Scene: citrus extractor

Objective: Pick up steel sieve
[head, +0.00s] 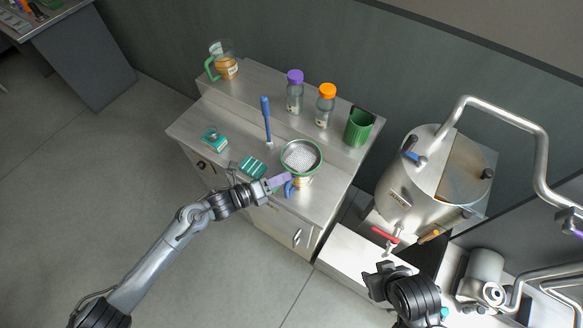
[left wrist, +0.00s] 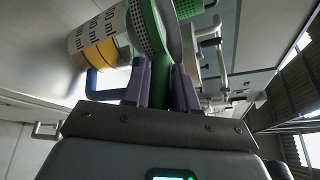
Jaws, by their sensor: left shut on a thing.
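The steel sieve (head: 301,154) has a round mesh bowl with a green rim, near the right front of the steel counter. Its green rim and mesh also show in the left wrist view (left wrist: 148,25). My left gripper (head: 279,181) comes from the front left. Its purple fingers (left wrist: 160,85) are shut on the sieve's green handle. A measuring jug with a blue handle (head: 291,187) is just below the sieve; whether they touch I cannot tell. Its printed scale shows in the left wrist view (left wrist: 92,38). My right gripper (head: 380,282) is at lower right, its fingers unclear.
A teal sponge-like block (head: 253,167) lies left of the sieve. A blue-handled tool (head: 266,118) stands behind it. Two capped jars (head: 295,92), a green cup (head: 359,127) and a green-handled jug (head: 223,61) line the back shelf. A large steel tank (head: 415,190) stands right.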

